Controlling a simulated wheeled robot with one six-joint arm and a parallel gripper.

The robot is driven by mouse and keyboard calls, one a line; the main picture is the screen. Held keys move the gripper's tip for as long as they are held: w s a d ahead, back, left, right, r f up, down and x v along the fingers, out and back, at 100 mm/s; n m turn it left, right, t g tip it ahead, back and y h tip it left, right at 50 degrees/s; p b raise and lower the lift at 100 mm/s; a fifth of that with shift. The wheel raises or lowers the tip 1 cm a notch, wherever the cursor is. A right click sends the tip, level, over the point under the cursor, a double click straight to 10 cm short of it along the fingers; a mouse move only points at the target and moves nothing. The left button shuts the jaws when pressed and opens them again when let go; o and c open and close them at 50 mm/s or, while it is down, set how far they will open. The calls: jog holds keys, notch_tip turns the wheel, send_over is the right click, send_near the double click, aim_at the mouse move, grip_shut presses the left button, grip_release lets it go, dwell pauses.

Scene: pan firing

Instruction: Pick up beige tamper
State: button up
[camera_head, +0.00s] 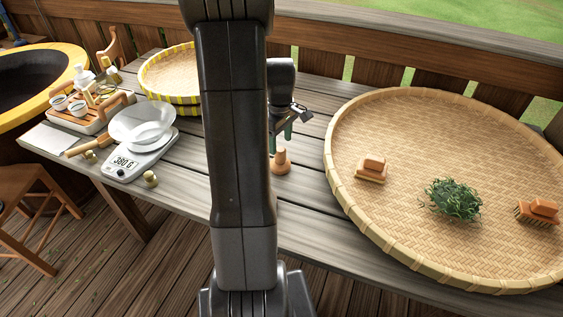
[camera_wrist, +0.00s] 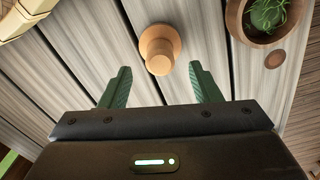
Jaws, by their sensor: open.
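The beige tamper (camera_head: 281,163) stands upright on the grey plank table, just right of my arm in the head view. In the wrist view the tamper (camera_wrist: 160,48) is seen from above, between and slightly beyond my green fingertips. My gripper (camera_wrist: 157,78) is open, with one finger on each side of the tamper's near end and gaps on both sides. In the head view my gripper (camera_head: 279,133) shows just above the tamper, partly hidden behind my arm. Nothing is held.
A large woven tray (camera_head: 400,125) with two brushes and green leaves fills the right. A scale (camera_head: 138,155) with a clear bowl, and a tea tray (camera_head: 91,116), stand left. A yellow-rimmed basket (camera_head: 172,75) is behind. In the wrist view, a wooden bowl (camera_wrist: 238,27) holds a green plant.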

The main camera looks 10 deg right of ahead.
aim_at(280, 149)
notch_tip(280, 149, down, 5)
jog(key=shift+f, duration=0.15)
jog(key=c, duration=1.1)
notch_tip(280, 149, up, 10)
jog(key=shift+r, duration=0.1)
